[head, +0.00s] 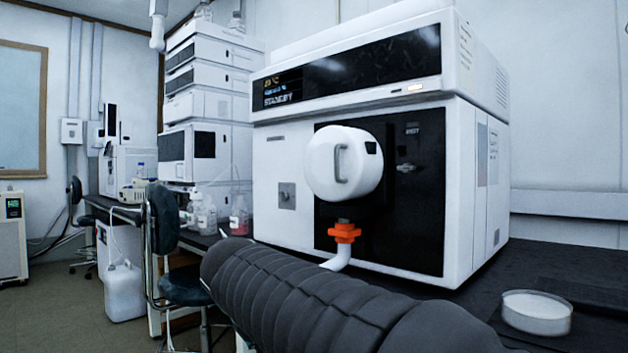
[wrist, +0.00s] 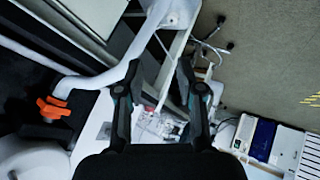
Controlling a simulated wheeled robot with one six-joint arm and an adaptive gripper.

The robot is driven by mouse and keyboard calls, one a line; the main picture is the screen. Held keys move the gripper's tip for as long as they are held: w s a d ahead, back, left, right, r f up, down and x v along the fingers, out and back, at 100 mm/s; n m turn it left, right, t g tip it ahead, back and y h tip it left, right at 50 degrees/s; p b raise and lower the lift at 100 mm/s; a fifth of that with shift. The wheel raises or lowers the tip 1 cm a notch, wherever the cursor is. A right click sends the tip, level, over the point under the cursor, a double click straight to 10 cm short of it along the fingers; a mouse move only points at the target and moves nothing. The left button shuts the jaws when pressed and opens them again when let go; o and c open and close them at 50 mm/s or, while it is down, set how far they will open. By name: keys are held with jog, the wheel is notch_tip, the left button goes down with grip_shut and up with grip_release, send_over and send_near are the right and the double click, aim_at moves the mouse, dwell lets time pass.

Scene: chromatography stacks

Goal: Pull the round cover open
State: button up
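The round white cover (head: 344,164) sits on the black front panel of a large white instrument (head: 375,110). It looks closed against the panel, with a grey upright handle (head: 341,163) on its face. In the wrist view, part of a rounded white form, apparently the cover (wrist: 32,162), shows at the lower left edge. My gripper (wrist: 160,66) shows in the wrist view with its two dark fingers apart and nothing between them. It is off to the side of the cover, not touching it. The head view does not show the gripper's fingers.
An orange fitting (head: 344,233) with a white bent pipe (head: 338,260) hangs below the cover. It also shows in the wrist view (wrist: 53,108). A round glass dish (head: 537,313) stands on the dark bench at right. A chair (head: 185,284) and bottles are at left.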

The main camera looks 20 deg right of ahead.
aim_at(336, 158)
jog(key=w+d+r+m+t+h+b, duration=0.1)
jog(key=w+d+r+m+t+h, duration=0.15)
jog(key=w+r, duration=0.45)
jog(key=s+d+r+m+h, duration=0.1)
jog(key=d+r+m+h, duration=0.15)
jog(key=r, duration=0.55)
jog(key=s+d+r+m+h, duration=0.1)
jog(key=r+m+h, duration=0.25)
jog(key=r, duration=0.45)
jog(key=s+d+r+m+h, duration=0.15)
jog(key=r+m, duration=0.25)
jog(key=r, duration=0.4)
jog(key=shift+h, duration=0.3)
jog(key=x, duration=1.4)
jog(key=shift+w+d, duration=0.1)
jog(key=shift+w, duration=0.2)
grip_shut()
